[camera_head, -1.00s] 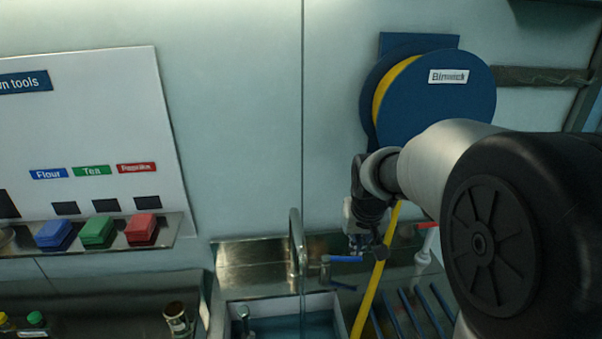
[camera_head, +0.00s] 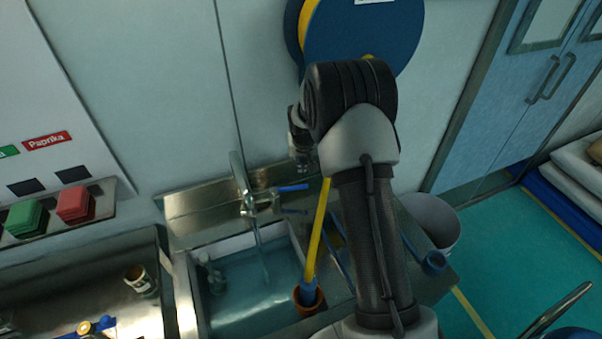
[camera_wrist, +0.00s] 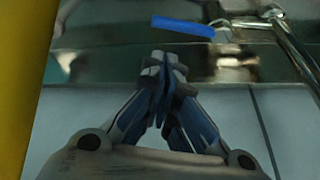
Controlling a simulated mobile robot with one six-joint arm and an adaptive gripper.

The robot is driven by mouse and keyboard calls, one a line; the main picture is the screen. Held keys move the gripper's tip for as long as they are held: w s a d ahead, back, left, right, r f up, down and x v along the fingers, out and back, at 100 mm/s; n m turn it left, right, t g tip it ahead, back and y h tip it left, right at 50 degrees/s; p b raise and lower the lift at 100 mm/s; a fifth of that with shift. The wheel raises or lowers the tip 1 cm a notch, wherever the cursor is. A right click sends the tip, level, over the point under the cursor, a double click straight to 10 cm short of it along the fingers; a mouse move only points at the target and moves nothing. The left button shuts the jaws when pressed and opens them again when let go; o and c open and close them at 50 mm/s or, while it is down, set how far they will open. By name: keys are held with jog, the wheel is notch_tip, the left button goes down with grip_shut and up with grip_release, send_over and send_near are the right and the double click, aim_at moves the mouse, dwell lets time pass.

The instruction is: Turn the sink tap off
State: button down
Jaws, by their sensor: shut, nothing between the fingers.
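The sink tap (camera_head: 240,182) is a metal spout on the back wall of the sink (camera_head: 182,300). A thin stream of water (camera_head: 258,245) runs from it into the sink, where water stands. Its blue lever (camera_head: 293,188) points to the right in the head view; it also shows in the wrist view (camera_wrist: 183,26), just beyond my fingertips. My gripper (camera_wrist: 165,62) is shut and empty, with a visible gap in the picture to the lever. In the head view my gripper (camera_head: 303,165) is above the lever, partly hidden by my arm.
A yellow hose (camera_head: 318,232) hangs from the blue reel (camera_head: 365,30) beside the lever, its end at a brown pot (camera_head: 309,300). It also runs along the wrist view's left edge (camera_wrist: 22,70). A jar (camera_head: 140,281) stands left of the sink, a pale bin (camera_head: 435,222) right.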

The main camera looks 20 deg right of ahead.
aim_at(289, 188)
jog(key=shift+f, duration=0.1)
jog(key=x, duration=0.9)
jog(key=shift+w+f+b, duration=0.2)
jog(key=shift+f+b, duration=0.1)
